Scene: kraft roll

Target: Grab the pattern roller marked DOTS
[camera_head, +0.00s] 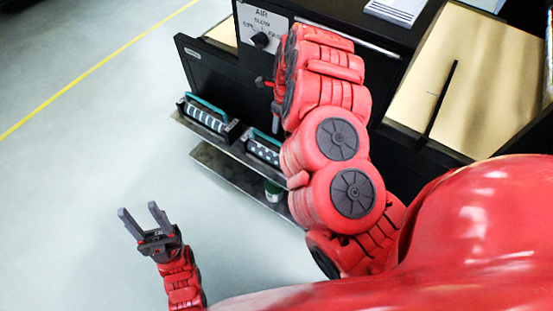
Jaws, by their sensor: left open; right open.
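Two pattern rollers with teal handles lie on a low shelf (182,119) on the front of the black machine. The left roller (206,118) has pale stripe-like marks. The right roller (263,152) has a speckled, dot-like surface, and its right end is hidden behind my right arm. No DOTS lettering is readable on either. My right gripper (264,82) is above the rollers, close to the machine front, apart from both; it is open and largely hidden by its own arm. My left gripper (143,220) is open and empty over the floor at lower left.
The black machine (205,68) carries a white AIR sign (262,22) with a dark knob. Brown kraft paper (425,75) lies at the right. A lower shelf (225,170) holds a green-and-white item (272,190). The grey floor at left is clear.

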